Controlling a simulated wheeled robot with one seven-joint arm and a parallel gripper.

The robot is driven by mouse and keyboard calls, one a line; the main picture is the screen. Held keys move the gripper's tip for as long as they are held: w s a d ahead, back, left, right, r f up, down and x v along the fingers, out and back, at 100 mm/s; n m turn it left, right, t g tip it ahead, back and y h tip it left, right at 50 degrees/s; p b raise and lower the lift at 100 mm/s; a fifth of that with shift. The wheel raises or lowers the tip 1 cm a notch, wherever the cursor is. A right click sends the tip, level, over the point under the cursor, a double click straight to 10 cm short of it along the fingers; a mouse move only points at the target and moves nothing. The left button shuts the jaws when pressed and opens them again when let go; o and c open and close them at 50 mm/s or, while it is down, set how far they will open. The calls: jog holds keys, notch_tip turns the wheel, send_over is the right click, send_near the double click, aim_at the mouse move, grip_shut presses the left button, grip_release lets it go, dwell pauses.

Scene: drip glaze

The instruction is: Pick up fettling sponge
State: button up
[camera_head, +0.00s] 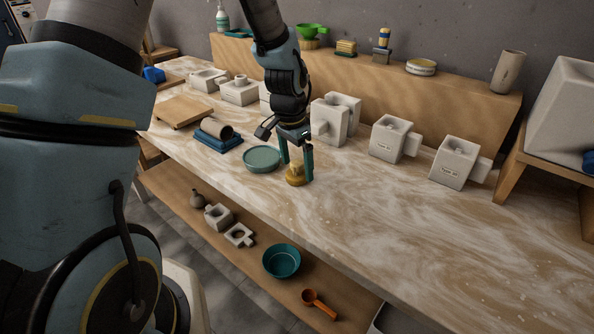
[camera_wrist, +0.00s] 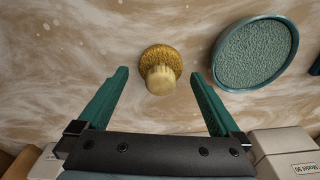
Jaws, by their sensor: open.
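A round yellow-brown sponge (camera_wrist: 154,55) lies on the marbled table, with a paler ribbed cylindrical part (camera_wrist: 160,80) on it. I take it for the fettling sponge; it also shows in the head view (camera_head: 295,180). My gripper (camera_head: 297,172) points down over it, with its two green fingers apart. In the wrist view my gripper (camera_wrist: 160,75) is open, and the sponge lies between and slightly beyond the fingertips. No contact between fingers and sponge is visible. In the head view a finger covers part of the sponge.
A round green dish (camera_head: 262,157) stands close left of the sponge. White plaster molds (camera_head: 390,138) line the back of the table. A blue tray with a grey cylinder (camera_head: 217,128) lies farther left. The table right of the sponge (camera_head: 370,205) is clear.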

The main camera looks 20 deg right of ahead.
aim_at(297, 162)
jog(key=shift+f, duration=0.75)
jog(key=shift+c, duration=0.2)
jog(key=c, duration=1.3)
jog(key=shift+w, duration=0.1)
notch_tip(297, 162, up, 10)
jog(key=shift+r+b, duration=0.1)
jog(key=shift+b, duration=0.7)
